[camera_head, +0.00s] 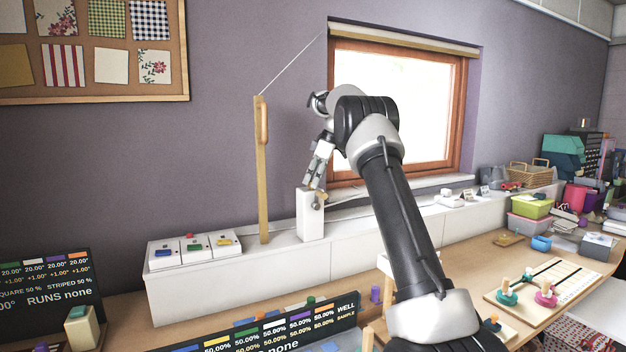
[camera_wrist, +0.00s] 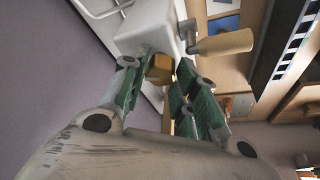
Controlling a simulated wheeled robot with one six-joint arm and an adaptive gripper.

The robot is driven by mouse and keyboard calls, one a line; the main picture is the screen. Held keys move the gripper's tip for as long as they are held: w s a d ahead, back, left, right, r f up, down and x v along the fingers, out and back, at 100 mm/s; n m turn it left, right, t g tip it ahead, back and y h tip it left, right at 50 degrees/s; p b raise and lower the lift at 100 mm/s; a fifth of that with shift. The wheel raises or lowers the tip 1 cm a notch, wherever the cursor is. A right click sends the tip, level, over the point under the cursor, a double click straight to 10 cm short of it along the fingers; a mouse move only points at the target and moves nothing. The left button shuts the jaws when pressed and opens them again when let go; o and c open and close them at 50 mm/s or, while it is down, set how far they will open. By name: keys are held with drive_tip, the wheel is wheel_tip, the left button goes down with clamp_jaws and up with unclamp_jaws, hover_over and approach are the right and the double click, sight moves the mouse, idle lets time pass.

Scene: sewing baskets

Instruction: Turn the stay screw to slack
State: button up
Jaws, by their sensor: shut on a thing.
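A small brass-brown knob (camera_wrist: 160,69), which I take for the stay screw, sits on the side of a white box (camera_wrist: 148,30). My gripper (camera_wrist: 163,82) is shut on this knob in the wrist view. The head view shows my gripper (camera_head: 316,188) down beside the white box (camera_head: 308,228) on the ledge under the window. There the screw is mostly hidden by my fingers. A wooden crank handle (camera_wrist: 222,43) on a grey metal arm sticks out of the same box, close to my fingers. I cannot tell the screw's turn angle.
A wooden pole (camera_head: 262,185) stands left of the box, with a cord rising to the window blind (camera_head: 400,38). Several coloured-button switches (camera_head: 195,250) sit on the white ledge (camera_head: 225,283). Display boards and a pegged board (camera_head: 548,285) are on the bench.

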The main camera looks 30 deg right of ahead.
drive_tip(key=shift+w+n+g, duration=0.1)
drive_tip(key=shift+n+g, duration=0.3)
drive_tip(key=shift+n, duration=0.9)
drive_tip(key=shift+r, duration=0.1)
drive_tip(key=o, duration=1)
drive_tip(key=v, duration=0.2)
drive_tip(key=shift+d+r, duration=0.3)
drive_tip(key=s+d, duration=0.4)
drive_tip(key=d, duration=0.7)
drive_tip(key=shift+s, duration=0.3)
drive_tip(key=shift+d, duration=0.1)
